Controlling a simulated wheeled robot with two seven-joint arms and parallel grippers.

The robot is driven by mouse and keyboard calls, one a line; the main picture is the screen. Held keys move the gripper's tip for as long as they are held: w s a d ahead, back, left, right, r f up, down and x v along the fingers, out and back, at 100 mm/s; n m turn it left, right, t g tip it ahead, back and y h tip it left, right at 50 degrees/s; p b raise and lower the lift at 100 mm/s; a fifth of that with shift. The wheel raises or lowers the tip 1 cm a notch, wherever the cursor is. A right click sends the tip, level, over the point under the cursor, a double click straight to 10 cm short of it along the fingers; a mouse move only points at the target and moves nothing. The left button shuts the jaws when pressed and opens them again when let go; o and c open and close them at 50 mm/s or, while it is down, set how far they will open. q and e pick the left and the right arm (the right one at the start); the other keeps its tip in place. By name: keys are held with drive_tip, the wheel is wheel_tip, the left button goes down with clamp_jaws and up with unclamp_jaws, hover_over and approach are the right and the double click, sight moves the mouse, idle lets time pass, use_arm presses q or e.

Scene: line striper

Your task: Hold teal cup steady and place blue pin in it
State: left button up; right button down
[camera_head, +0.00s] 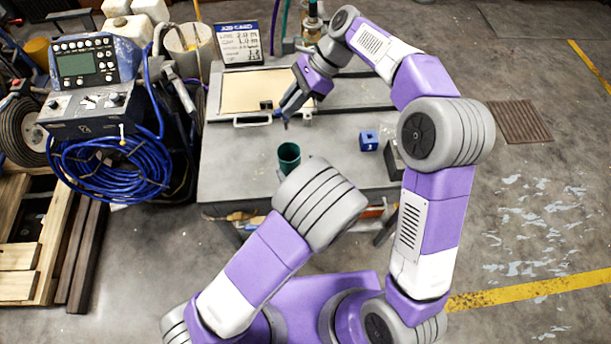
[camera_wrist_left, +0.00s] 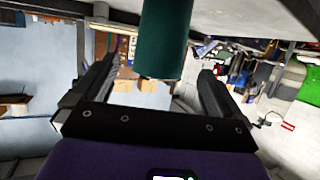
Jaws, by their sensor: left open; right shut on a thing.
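The teal cup (camera_head: 289,155) stands upright near the front edge of the grey table (camera_head: 240,155). In the left wrist view the cup (camera_wrist_left: 164,40) shows between and beyond the fingers of my left gripper (camera_wrist_left: 158,66). That gripper is open, with gaps on both sides of the cup. In the head view my left arm hides its fingers. My right gripper (camera_head: 287,108) is above the table, beyond the cup and apart from it. It is shut on the blue pin (camera_head: 285,125), which points down and is mostly hidden by the fingers.
A blue block (camera_head: 368,141) and a dark holder (camera_head: 394,158) stand right of the cup. A tan panel tray (camera_head: 247,90) with a handle (camera_head: 253,120) lies behind. A sign (camera_head: 239,43) and bottle (camera_head: 312,22) stand at the back. A blue cable coil (camera_head: 120,165) is left of the table.

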sight(285, 151)
use_arm(q)
drive_tip(key=x, duration=0.7)
drive_tip(key=shift+s, duration=0.1)
drive_tip(key=c, duration=1)
drive_tip(key=shift+c, duration=0.2)
use_arm(e)
wheel_tip(285, 151, down, 13)
idle(0.8)
drive_tip(key=c, duration=1)
unclamp_jaws()
